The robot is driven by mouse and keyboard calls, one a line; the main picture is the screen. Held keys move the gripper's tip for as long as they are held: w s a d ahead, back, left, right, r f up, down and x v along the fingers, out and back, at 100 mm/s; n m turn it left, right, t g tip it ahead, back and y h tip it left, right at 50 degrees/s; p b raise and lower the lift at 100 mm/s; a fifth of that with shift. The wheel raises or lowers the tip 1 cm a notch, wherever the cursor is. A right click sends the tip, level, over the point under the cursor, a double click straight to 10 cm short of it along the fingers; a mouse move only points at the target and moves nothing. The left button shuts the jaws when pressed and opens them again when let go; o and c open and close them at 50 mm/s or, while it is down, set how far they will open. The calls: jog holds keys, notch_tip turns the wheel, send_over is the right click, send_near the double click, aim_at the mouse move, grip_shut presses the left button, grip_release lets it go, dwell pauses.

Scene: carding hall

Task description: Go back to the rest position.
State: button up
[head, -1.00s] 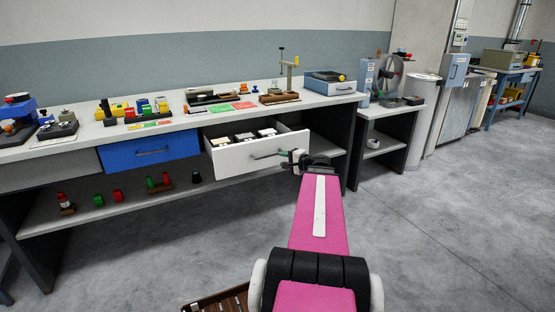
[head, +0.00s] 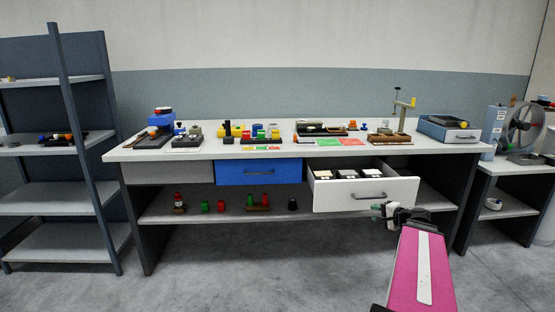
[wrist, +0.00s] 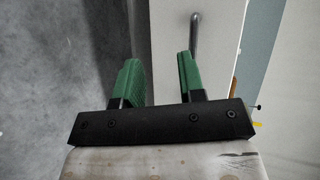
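My gripper (head: 384,211) is just in front of the open white drawer (head: 366,195), near its lower front edge in the head view. In the wrist view my gripper (wrist: 160,75) shows two green finger pads standing apart with nothing between them. The drawer's white front (wrist: 222,60) and its metal handle (wrist: 195,38) lie beyond the fingers, and the handle is not held. Several small dark boxes with pale tops (head: 346,174) sit in the drawer.
The workbench (head: 285,152) carries several fixtures and coloured parts. A blue drawer (head: 258,172) is shut. Coloured pieces stand on the lower shelf (head: 225,215). A grey shelving rack (head: 62,150) stands left, a side table with a fan (head: 520,127) right. The concrete floor (head: 250,285) in front is clear.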

jog(key=s+a+f+n+g+h, duration=0.3)
jog(key=s+a+f+n+g, duration=0.2)
jog(key=a+f, duration=0.3)
jog(key=s+a+f+n+g+h, duration=0.4)
jog(key=a+f+n+g, duration=0.3)
jog(key=a, duration=0.8)
jog(key=shift+s+f, duration=0.55)
jog(key=shift+f, duration=0.4)
